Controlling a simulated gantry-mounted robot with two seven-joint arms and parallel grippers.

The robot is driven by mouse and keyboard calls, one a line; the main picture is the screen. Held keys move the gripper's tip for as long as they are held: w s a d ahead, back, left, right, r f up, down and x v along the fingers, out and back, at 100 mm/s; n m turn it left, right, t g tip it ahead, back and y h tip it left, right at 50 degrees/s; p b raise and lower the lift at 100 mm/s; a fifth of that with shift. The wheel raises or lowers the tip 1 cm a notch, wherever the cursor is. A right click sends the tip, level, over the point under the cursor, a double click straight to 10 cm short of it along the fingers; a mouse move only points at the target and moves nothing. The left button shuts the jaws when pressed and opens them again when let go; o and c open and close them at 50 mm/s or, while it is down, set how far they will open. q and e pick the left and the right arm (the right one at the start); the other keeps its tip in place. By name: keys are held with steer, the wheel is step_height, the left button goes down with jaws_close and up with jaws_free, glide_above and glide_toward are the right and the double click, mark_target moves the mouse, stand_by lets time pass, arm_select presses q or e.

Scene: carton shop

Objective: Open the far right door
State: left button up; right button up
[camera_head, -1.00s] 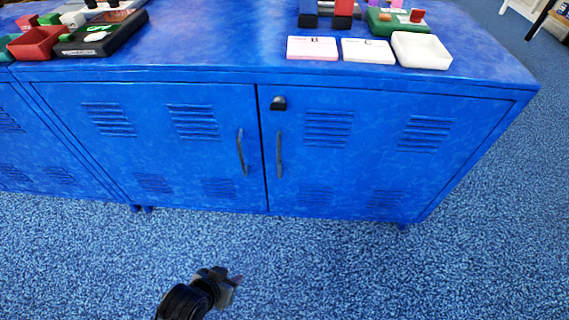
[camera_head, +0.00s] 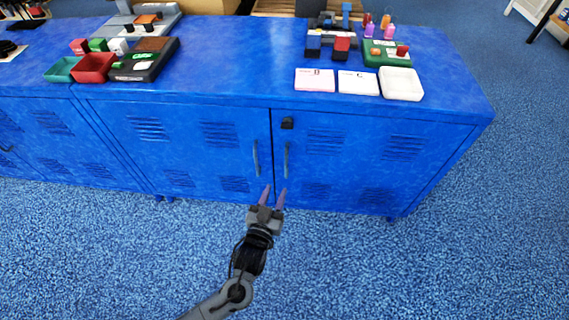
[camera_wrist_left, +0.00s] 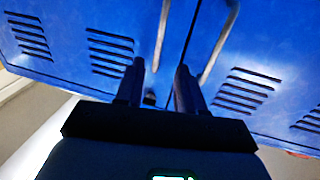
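The far right door (camera_head: 345,165) of the blue cabinet is shut in the head view, with louvred vents, a black lock near its upper left corner and a vertical bar handle (camera_head: 287,159) near its left edge. The neighbouring door (camera_head: 205,150) is shut too, with its own handle (camera_head: 256,157) by the seam. My left gripper (camera_head: 272,196) is open and empty, low in front of the seam between these doors, its two fingers pointing up towards the handles. In the left wrist view its open fingers (camera_wrist_left: 158,88) show below two handles (camera_wrist_left: 218,45). My right gripper is not in view.
The cabinet top (camera_head: 240,70) carries a white tray (camera_head: 401,84), white cards (camera_head: 315,80), a green tray (camera_head: 385,53), a red bin (camera_head: 93,67) and a dark tray (camera_head: 145,60). Blue carpet (camera_head: 430,260) lies free before the cabinet.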

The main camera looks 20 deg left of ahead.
mark_target(286, 166)
arm_select(q)
steer(key=w+b, duration=0.1)
steer(key=w, duration=0.1)
steer(key=w+b, duration=0.1)
steer(key=w, duration=0.2)
steer(key=w+b, duration=0.2)
steer(key=w, duration=0.1)
steer(key=shift+w+a+f, duration=0.15)
steer(key=shift+w+a, duration=0.05)
steer(key=shift+a, duration=0.05)
steer(key=shift+w+b, duration=0.3)
steer(key=shift+w, duration=0.4)
jaws_close()
